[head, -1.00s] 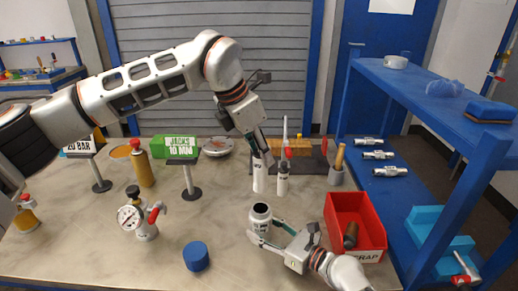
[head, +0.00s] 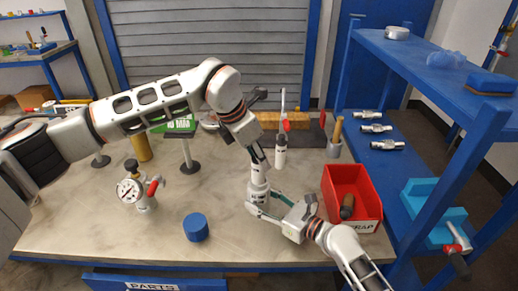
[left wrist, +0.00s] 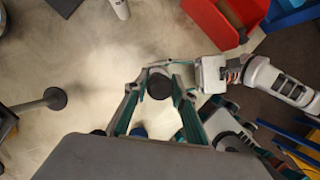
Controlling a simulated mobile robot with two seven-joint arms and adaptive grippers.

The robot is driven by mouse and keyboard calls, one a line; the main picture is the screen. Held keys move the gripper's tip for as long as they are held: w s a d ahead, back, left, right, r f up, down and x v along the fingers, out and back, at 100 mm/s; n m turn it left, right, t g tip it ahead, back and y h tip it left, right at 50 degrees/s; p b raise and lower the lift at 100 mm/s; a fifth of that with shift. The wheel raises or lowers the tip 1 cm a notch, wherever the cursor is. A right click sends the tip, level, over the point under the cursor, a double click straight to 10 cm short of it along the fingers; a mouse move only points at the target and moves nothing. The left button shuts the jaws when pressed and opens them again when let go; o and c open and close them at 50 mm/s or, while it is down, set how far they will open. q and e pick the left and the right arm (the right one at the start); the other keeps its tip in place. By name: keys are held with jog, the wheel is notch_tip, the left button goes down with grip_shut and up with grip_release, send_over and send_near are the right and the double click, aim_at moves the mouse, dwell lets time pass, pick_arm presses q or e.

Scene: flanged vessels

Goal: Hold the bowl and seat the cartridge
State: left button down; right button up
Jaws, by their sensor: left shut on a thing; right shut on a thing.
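My left gripper (head: 261,160) is shut on the white cartridge (head: 258,173), upright directly over the bowl. The white bowl (head: 258,194), with dark lettering, stands on the bench, and my right gripper (head: 264,206) is shut on it from the right. The cartridge's lower end meets the bowl's mouth in the head view; how deep it sits is hidden. In the left wrist view the cartridge's dark round end (left wrist: 159,86) shows between my left fingers, and my right gripper (left wrist: 175,68) reaches in from the right. A blue round cap (head: 196,227) lies at the front.
A red scrap bin (head: 352,190) stands right of the bowl. A second white cylinder (head: 281,155) with a red-handled valve stands behind. A pressure gauge (head: 130,190) and a sign stand (head: 187,160) are at left. The bench front is mostly clear.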

aim_at(253, 178)
pick_arm(q)
jog(key=shift+f, duration=0.85)
jog(key=c, duration=1.6)
grip_release()
jog(key=shift+s+a, duration=0.55)
jog(key=shift+a, duration=0.3)
jog(key=shift+s+a, duration=0.5)
jog(key=shift+a, duration=0.35)
pick_arm(e)
jog(key=o, duration=1.1)
jog(key=shift+c, duration=0.2)
